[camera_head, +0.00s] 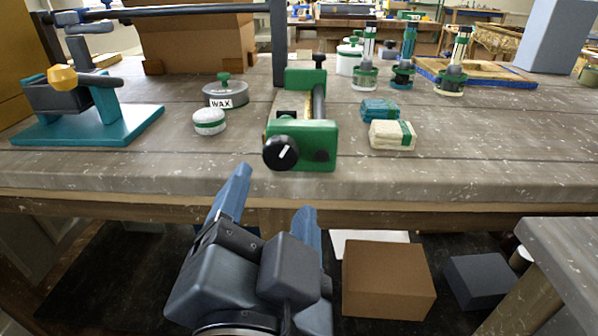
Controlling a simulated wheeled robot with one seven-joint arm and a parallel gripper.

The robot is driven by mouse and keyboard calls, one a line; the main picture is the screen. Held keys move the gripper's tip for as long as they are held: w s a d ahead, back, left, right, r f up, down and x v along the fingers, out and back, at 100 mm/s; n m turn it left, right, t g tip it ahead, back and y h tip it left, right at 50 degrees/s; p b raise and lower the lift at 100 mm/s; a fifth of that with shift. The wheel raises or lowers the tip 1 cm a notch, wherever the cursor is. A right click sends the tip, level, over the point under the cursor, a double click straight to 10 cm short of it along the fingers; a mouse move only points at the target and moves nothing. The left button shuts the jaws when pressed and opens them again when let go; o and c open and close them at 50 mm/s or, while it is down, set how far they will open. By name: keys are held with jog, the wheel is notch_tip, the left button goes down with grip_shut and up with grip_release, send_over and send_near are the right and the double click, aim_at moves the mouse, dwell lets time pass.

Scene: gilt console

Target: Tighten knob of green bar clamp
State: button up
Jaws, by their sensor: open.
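The green bar clamp (318,133) lies on the wooden workbench, its bar running away from me toward the back. Its round black knob (281,152) with a white pointer line faces me near the bench's front edge. The pointer tilts up and to the right. My gripper (275,190) is in front of the bench, below and apart from the knob. Its two blue fingers are spread with nothing between them.
A wax tin (226,95) and a small white-green jar (209,122) stand left of the clamp. Folded cloths (391,135) lie to its right. A teal-based device (85,125) is at the far left. A cardboard box (388,280) sits below the bench.

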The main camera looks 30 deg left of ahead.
aim_at(279, 157)
jog(key=shift+s+d, duration=0.1)
jog(key=shift+s, duration=0.1)
jog(key=w+a+n+p, duration=0.1)
jog(key=w+n+p, duration=0.1)
jog(key=p, duration=0.3)
jog(key=w+a+n+p, duration=0.2)
jog(key=n+p, duration=0.3)
jog(key=w+a+n+p, duration=0.1)
jog(key=w+n+p, duration=0.2)
jog(key=n+p, duration=0.1)
jog(key=shift+w+a+r+p, duration=0.1)
jog(key=shift+a+r+p, duration=0.15)
jog(key=shift+p, duration=0.3)
jog(key=c, duration=1)
jog(key=shift+f, duration=0.15)
jog(key=shift+c, duration=0.4)
